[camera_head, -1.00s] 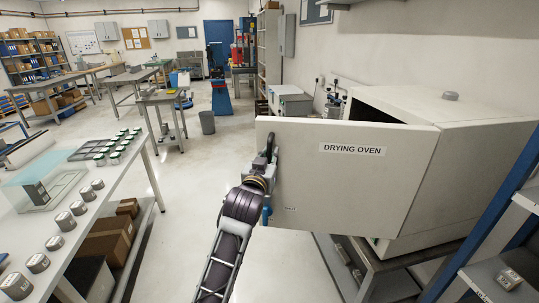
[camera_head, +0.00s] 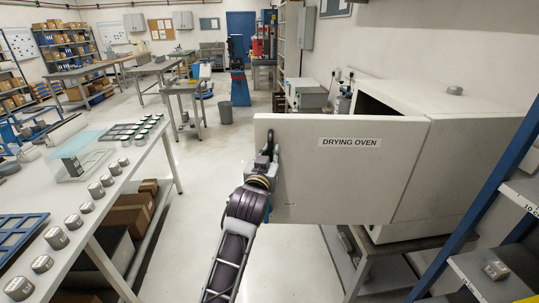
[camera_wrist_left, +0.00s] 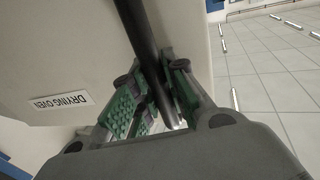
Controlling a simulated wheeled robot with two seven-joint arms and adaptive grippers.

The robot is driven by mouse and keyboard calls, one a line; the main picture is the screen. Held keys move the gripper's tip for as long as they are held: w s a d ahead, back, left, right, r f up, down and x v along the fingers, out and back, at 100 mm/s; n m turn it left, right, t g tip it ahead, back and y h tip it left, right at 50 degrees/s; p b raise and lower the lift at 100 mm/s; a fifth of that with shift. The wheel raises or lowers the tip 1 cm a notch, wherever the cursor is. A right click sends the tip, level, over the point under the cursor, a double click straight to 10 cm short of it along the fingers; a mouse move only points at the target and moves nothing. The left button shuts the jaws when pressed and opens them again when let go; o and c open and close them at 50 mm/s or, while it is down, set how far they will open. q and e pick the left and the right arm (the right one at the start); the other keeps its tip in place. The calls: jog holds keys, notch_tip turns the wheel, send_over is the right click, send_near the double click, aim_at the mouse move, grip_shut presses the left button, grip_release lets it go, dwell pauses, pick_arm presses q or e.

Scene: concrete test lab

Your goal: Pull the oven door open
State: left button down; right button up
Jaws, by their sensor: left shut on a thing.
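The drying oven (camera_head: 470,140) stands at the right on a metal stand. Its white door (camera_head: 345,175), labelled DRYING OVEN, is swung open, and a dark gap shows behind its top edge. My left gripper (camera_head: 268,158) is at the door's left edge, shut on the dark bar handle (camera_head: 271,138). In the left wrist view the black handle (camera_wrist_left: 145,45) runs between the green-padded fingers of the gripper (camera_wrist_left: 158,95), beside the door face (camera_wrist_left: 60,50). The oven's inside is mostly hidden by the door. My right gripper is not in view.
A blue-framed shelf (camera_head: 478,200) stands close at the right front. Bare floor (camera_head: 215,150) lies between bench and door. Worktables stand further back.

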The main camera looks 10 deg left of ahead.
pick_arm(q)
jog(key=shift+a, duration=0.1)
jog(key=c, duration=1.4)
grip_release()
jog(key=shift+s, duration=0.25)
jog(key=shift+s, duration=5.75)
jog(key=shift+a+f, duration=0.1)
